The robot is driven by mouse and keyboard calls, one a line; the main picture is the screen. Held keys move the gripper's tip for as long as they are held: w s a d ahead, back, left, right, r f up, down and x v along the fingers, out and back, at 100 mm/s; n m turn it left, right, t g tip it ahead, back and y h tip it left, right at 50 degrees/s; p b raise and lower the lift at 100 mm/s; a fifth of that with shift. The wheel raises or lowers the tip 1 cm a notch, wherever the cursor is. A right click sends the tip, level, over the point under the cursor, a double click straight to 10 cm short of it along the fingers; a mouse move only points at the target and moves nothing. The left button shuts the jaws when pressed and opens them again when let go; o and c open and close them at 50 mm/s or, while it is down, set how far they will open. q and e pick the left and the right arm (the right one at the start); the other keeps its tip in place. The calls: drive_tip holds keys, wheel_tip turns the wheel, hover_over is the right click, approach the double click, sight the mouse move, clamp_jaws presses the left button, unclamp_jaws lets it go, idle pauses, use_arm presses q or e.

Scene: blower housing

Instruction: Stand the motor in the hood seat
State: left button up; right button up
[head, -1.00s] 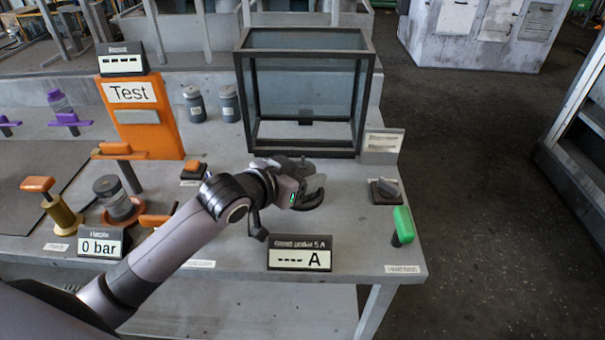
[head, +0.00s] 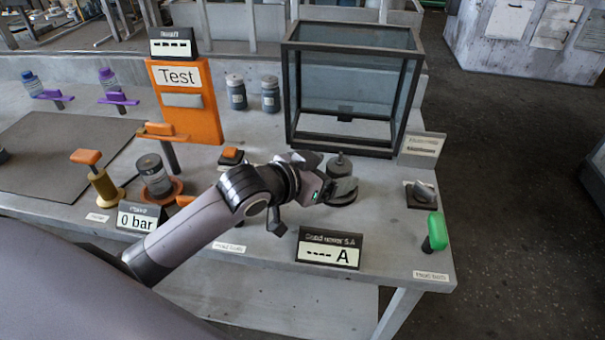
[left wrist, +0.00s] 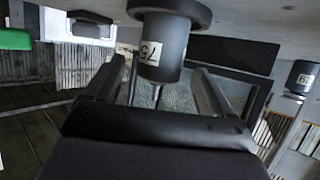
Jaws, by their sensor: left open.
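A dark cylindrical motor (head: 340,166) with a thin shaft on top stands upright on the bench, partly hidden by my left gripper (head: 334,188). In the left wrist view the scene is upside down; the motor (left wrist: 153,45) bears a pale number label and has a wide round flange at its bench end. I cannot tell if this disc is its own or a seat. My left gripper (left wrist: 160,68) is open, its fingers on either side of the motor with gaps visible. The dark-framed glass hood (head: 350,80) stands just behind. My right gripper is not in view.
Two labelled grey cylinders (head: 253,94) stand left of the hood. An orange Test panel (head: 186,105) and several handles are farther left. An ammeter sign (head: 329,248) is in front, a dark switch (head: 421,194) and green handle (head: 437,232) at right near the bench edge.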

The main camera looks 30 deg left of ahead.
use_arm(q)
drive_tip(key=v, duration=0.9)
idle(0.3)
